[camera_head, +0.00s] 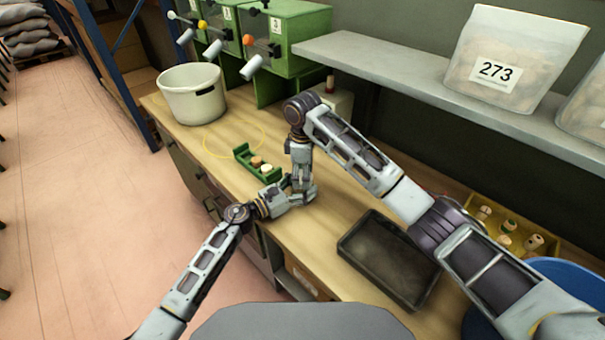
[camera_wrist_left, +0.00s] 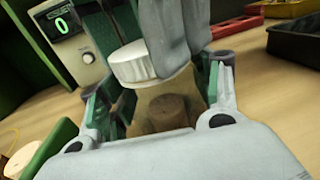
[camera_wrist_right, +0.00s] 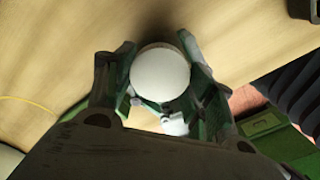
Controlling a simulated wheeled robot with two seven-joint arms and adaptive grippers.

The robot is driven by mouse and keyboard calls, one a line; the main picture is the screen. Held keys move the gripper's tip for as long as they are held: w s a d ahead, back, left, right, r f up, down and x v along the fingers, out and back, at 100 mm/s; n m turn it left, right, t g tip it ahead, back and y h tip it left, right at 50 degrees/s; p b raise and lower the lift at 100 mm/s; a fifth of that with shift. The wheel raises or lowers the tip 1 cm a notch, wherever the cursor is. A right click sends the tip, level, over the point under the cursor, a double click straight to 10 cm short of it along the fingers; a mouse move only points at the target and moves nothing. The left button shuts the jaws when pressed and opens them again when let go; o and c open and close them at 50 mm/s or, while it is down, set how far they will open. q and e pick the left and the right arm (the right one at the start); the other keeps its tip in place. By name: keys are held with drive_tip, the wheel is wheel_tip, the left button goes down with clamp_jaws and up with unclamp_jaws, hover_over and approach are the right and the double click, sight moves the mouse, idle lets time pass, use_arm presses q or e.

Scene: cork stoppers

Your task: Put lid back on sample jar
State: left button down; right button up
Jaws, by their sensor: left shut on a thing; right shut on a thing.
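In the left wrist view my left gripper (camera_wrist_left: 158,92) is shut on the sample jar (camera_wrist_left: 148,112), a see-through tan jar with a brown cork stopper (camera_wrist_left: 170,113) inside. The white ridged lid (camera_wrist_left: 132,64) is just above the jar's mouth, held by my right gripper. In the right wrist view the lid shows as a round white disc (camera_wrist_right: 160,73) between the fingers of my right gripper (camera_wrist_right: 158,68). In the head view the left gripper (camera_head: 292,190) and right gripper (camera_head: 303,188) meet over the bench; jar and lid are largely hidden there. I cannot tell whether lid and rim touch.
A green rack (camera_head: 243,153) with stoppers lies left of the grippers. A black tray (camera_head: 372,225) and a yellow divided tray (camera_head: 478,204) with several corks are to the right. A white pot (camera_head: 190,105) stands at the back left; a shelf (camera_head: 410,75) overhangs behind.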

drive_tip(key=m, duration=0.6)
drive_tip(key=shift+a+m, duration=0.1)
drive_tip(key=shift+m, duration=0.3)
drive_tip(key=m, duration=0.3)
drive_tip(key=shift+m, duration=0.3)
drive_tip(key=m, duration=0.3)
drive_tip(key=shift+m, duration=0.4)
drive_tip(key=o, duration=1.2)
drive_tip(key=shift+r, duration=0.1)
drive_tip(key=shift+r, duration=5.85)
